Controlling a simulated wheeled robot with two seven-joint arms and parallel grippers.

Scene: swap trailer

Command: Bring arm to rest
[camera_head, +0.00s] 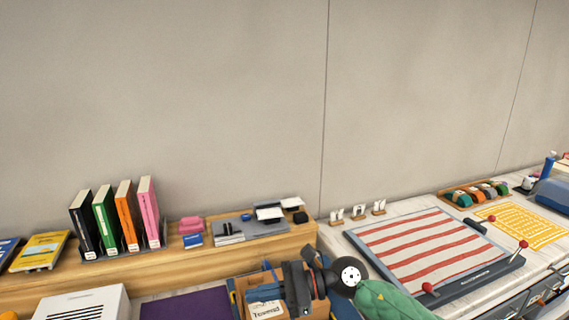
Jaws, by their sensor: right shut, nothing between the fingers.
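My right gripper (262,292) shows at the bottom centre, at the end of a dark wrist that comes in from the lower right. Its fingers point left and look shut and empty. It is over or in front of a brown box (266,312) with a printed label; I cannot tell whether they touch. My left gripper is not in view.
A wooden shelf (130,272) on the left holds upright binders (114,220), a yellow book (40,251) and small desk items. A purple mat (185,305) lies below it. On the right worktop are a red-striped board (425,248), red-knobbed levers and a yellow sheet (522,225).

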